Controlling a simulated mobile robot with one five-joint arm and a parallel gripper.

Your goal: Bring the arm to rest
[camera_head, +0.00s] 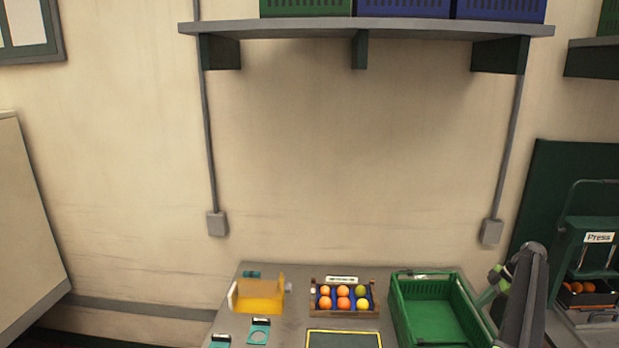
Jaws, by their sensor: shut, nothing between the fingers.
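A dark grey upright link with a rounded top, which looks like part of my arm (530,290), rises from the bottom edge at the lower right. Smaller green and grey parts (497,280) show at its left side, by the right wall of the green crate (397,302). I cannot make out any gripper fingers, so where my gripper is relative to the table (292,325) does not show. The crate looks empty.
A small tray (315,311) holds several orange fruits and a greenish one. A yellow holder (262,303) stands to its left, with a dark framed panel (345,339) in front. A shelf (300,27) with crates hangs above. A green press (583,250) stands right.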

